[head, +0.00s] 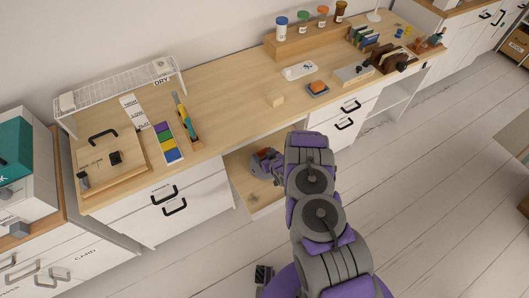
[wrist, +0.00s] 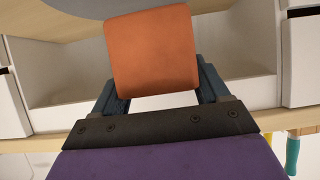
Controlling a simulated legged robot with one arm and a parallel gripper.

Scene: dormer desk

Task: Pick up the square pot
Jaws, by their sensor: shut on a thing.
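The square pot (wrist: 151,48) is an orange, square-faced thing in the wrist view, between the two dark blue-grey fingers of my gripper (wrist: 158,90). My gripper is shut on it. In the head view my gripper (head: 267,160) is at the open bay under the desk's front edge, left of my arm. Its fingers and the pot are too small to make out clearly there.
The open bay (head: 262,192) lies between white drawer units. The wooden desktop (head: 230,80) above holds a small orange item (head: 317,87), a pale block (head: 275,100), a wire rack (head: 120,85) and a wooden box (head: 110,160). The floor (head: 430,170) at right is clear.

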